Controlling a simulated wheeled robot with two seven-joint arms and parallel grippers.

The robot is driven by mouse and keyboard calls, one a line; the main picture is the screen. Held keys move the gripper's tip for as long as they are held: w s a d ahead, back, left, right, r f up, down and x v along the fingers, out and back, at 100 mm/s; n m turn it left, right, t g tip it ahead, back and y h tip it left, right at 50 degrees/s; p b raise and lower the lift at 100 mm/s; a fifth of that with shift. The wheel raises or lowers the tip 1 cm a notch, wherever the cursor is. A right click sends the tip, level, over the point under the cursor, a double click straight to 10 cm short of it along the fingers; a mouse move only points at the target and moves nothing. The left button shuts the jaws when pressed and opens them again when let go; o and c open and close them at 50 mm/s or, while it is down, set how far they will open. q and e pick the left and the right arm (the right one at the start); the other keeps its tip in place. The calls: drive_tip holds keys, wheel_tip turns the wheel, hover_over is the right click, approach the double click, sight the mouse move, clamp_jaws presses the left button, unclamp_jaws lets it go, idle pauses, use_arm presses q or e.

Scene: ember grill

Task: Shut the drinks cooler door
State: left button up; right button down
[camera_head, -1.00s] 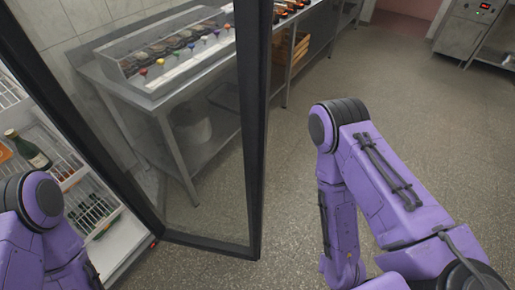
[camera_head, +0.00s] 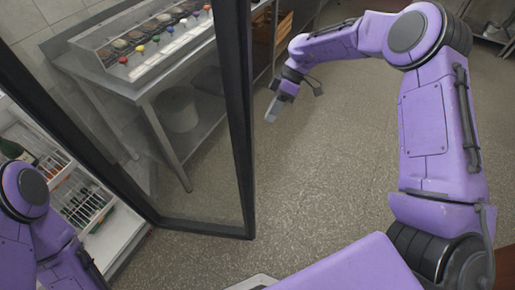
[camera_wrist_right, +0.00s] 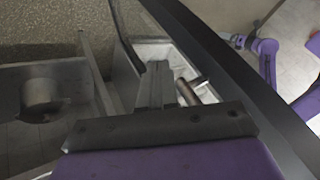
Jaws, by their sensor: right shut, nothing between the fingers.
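The drinks cooler door (camera_head: 240,120) is a glass panel in a dark frame, standing wide open in the head view. The lit cooler interior (camera_head: 72,185) shows at the left, with wire baskets and a green bottle (camera_head: 52,163). My right gripper (camera_head: 272,112) is shut and empty, to the right of the door's free edge and apart from it. In the right wrist view the closed fingers (camera_wrist_right: 155,85) show beside the dark door frame (camera_wrist_right: 225,65). My left arm shows at the lower left of the head view, but its gripper is not visible.
A steel counter (camera_head: 150,92) with a topping station (camera_head: 140,45) stands behind the door glass. A bin (camera_head: 178,108) sits on its lower shelf. The floor (camera_head: 330,170) right of the door is clear.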

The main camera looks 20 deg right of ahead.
drive_tip(key=s+a+f+p, duration=0.4)
drive_tip(key=s+a+f, duration=0.1)
drive_tip(key=a+f, duration=0.2)
drive_tip(key=shift+s+a+f+p, duration=0.2)
drive_tip(key=shift+f+p, duration=0.1)
drive_tip(key=shift+f, duration=0.15)
